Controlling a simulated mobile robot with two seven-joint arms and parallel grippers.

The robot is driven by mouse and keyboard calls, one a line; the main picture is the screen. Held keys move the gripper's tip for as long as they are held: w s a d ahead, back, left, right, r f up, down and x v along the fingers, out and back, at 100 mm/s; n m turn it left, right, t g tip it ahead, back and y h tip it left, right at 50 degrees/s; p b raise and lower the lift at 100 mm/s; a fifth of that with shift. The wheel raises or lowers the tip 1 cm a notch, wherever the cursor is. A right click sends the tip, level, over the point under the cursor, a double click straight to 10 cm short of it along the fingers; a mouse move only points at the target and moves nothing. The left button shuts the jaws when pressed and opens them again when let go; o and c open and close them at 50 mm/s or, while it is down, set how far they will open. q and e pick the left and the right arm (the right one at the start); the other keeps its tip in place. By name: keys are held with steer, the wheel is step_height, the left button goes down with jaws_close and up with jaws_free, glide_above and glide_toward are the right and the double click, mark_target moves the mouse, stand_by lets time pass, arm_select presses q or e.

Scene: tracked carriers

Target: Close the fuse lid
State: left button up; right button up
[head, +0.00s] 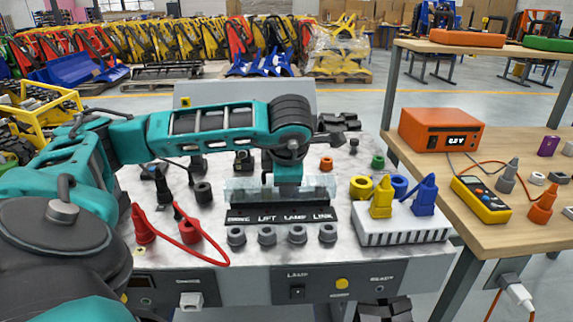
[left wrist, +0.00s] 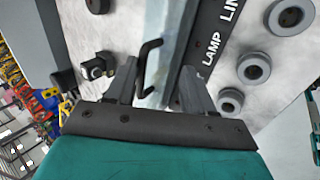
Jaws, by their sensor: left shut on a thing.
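The fuse lid (head: 238,190) is a clear cover standing raised along the back of the fuse block (head: 281,214), which carries the labels DRIVE, LIFT, LAMP and LINK. My left gripper (head: 288,192) points down at the middle of the lid and hides part of it. In the left wrist view my left gripper (left wrist: 160,90) is shut on the fuse lid (left wrist: 170,45), with the lid's black handle (left wrist: 148,62) between the fingers. The exact contact is hard to see. My right gripper is not in view.
Several grey round sockets (head: 267,236) line the block's front. A white ribbed block with yellow and blue plugs (head: 404,236) stands to the right. A side bench holds an orange box (head: 441,132) and a yellow meter (head: 481,199).

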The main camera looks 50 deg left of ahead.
arm_select(q)
steer(key=p+v, duration=0.3)
steer(key=v, duration=0.9)
steer(key=shift+r, duration=0.3)
steer(key=shift+s+d, duration=0.15)
